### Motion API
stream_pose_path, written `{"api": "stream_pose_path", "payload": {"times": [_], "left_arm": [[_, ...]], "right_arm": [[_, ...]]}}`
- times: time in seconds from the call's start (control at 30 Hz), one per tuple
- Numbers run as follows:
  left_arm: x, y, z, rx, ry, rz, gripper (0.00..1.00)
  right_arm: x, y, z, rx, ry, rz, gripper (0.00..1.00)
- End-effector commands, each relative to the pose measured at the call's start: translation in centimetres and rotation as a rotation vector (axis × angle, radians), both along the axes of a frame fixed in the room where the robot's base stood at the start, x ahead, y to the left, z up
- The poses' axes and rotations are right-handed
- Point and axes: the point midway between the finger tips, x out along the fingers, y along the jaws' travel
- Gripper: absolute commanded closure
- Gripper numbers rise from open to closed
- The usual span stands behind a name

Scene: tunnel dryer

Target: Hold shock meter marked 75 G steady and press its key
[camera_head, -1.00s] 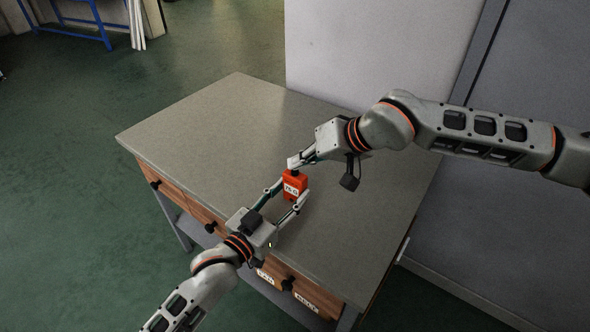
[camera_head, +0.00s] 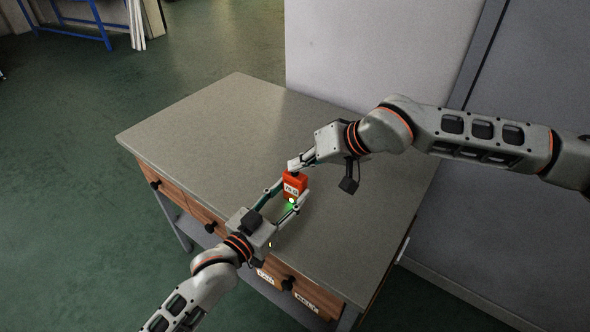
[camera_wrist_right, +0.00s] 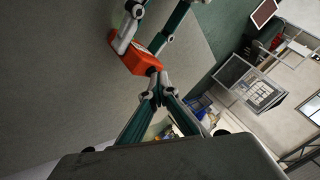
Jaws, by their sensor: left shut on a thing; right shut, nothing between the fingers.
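The shock meter (camera_head: 295,182) is a small orange-red box with a white label on its front; the label's print is too small to read surely. It stands upright over the table top. My left gripper (camera_head: 290,194) is shut on it, one finger on each side. A bright green light (camera_head: 291,201) glows low on its front. My right gripper (camera_head: 293,165) is shut and empty, its fingertips at the meter's top. In the right wrist view, the meter (camera_wrist_right: 132,58) has a dark key (camera_wrist_right: 152,71) right at these fingertips; whether they touch it is hard to tell.
The grey table top (camera_head: 220,130) is otherwise clear. Wooden drawers with black knobs (camera_head: 210,228) run along its front edge. A pale wall panel (camera_head: 375,50) stands behind the table. A blue frame (camera_head: 85,25) stands far off on the green floor.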

Motion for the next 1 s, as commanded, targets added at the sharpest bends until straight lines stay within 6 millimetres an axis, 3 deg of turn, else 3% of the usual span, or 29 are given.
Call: {"api": "stream_pose_path", "payload": {"times": [1.0], "left_arm": [[0.0, 0.0, 0.0, -0.001, -0.001, 0.0, 0.83]], "right_arm": [[-0.1, 0.0, 2.2, 0.0, 0.001, 0.0, 1.0]]}}
